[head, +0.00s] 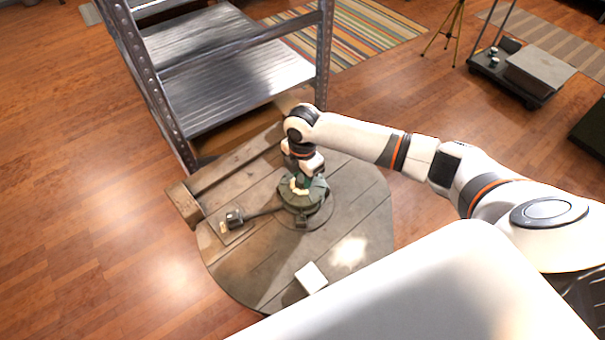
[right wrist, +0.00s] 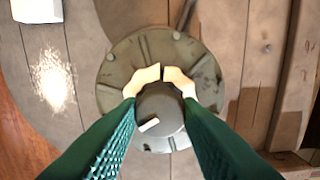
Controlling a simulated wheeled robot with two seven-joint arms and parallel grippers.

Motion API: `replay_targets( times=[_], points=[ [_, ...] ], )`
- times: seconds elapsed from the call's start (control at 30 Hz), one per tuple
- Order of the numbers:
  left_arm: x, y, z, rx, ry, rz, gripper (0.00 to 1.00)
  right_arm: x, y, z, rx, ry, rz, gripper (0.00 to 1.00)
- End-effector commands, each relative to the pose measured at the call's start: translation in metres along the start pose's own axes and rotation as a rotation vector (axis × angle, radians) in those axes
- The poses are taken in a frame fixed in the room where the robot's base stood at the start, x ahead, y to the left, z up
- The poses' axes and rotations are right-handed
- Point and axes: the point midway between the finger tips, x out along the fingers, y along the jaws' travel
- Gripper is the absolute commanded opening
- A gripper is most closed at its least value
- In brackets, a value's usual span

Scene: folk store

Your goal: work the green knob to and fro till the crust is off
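The knob (right wrist: 160,112) is a dark grey-green round cap with a pale mark. It stands in the middle of a round, ribbed green base (head: 303,196) on the wooden round table. Cream crust (right wrist: 144,78) lies around the knob's far side, with a narrow gap in it; it also shows as a pale patch in the head view (head: 298,188). My right gripper (right wrist: 160,106) points down from above, its green fingers closed against both sides of the knob. In the head view, the gripper (head: 302,180) partly hides the knob. My left gripper is not in view.
A metal shelf (head: 235,70) stands close behind.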

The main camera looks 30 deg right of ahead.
Motion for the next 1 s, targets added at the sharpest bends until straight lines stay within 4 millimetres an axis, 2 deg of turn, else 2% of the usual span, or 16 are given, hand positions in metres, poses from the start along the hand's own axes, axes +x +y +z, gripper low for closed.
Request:
replay_targets(
  times=[0.27,0.47,1.0],
  points=[
    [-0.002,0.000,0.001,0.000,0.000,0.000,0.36,-0.001,0.000,0.000,-0.025,0.000,0.001,0.09],
    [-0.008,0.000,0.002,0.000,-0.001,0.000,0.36,-0.002,0.000,0.000,-0.117,0.000,0.002,0.09],
    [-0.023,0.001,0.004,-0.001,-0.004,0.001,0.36,-0.001,0.000,0.000,-0.602,-0.001,0.001,0.09]
  ],
)
